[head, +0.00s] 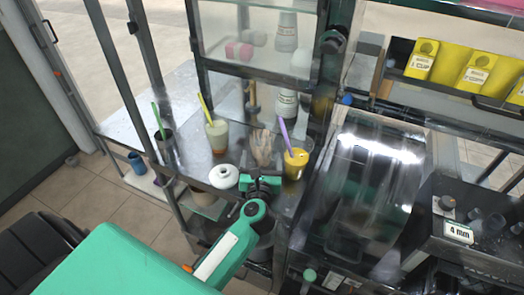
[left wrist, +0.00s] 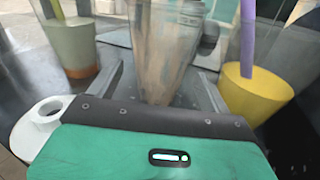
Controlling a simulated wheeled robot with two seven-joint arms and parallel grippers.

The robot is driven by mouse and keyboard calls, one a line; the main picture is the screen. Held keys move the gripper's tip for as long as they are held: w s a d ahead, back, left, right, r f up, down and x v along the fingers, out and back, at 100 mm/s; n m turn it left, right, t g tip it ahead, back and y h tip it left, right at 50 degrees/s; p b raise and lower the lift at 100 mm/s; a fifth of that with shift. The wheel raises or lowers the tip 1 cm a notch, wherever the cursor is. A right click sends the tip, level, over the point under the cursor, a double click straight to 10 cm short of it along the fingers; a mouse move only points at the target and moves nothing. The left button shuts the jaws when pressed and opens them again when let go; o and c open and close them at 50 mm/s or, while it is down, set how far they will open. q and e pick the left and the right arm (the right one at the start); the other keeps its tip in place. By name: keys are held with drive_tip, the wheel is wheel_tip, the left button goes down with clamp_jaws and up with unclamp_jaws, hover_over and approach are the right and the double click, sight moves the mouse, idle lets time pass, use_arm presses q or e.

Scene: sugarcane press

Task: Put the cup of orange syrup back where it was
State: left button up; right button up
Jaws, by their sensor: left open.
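My left gripper (head: 264,178) is open over the metal counter. In the left wrist view its two fingers (left wrist: 161,84) stand on either side of a clear cup with brownish contents (left wrist: 163,55), which also shows in the head view (head: 262,146). I cannot tell whether they touch it. To its right stands an upright cup of yellow-orange liquid with a purple straw (head: 295,163), also in the left wrist view (left wrist: 252,94). To the left is a cup with a yellow-green straw (head: 217,138), pale above an orange-brown bottom layer (left wrist: 82,72). My right gripper is not in view.
A white ring-shaped object (head: 223,177) sits left of my gripper. A dark cup with a green straw (head: 164,140) stands further left. Glass panels and dark posts (head: 200,75) frame the counter. A shiny curved cover (head: 372,180) is at the right.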

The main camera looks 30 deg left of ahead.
use_arm(q)
drive_tip(key=b+v, duration=0.1)
drive_tip(key=v, duration=0.4)
drive_tip(key=shift+s+d, duration=0.1)
drive_tip(key=shift+s, duration=0.3)
drive_tip(key=shift+d+r, duration=0.1)
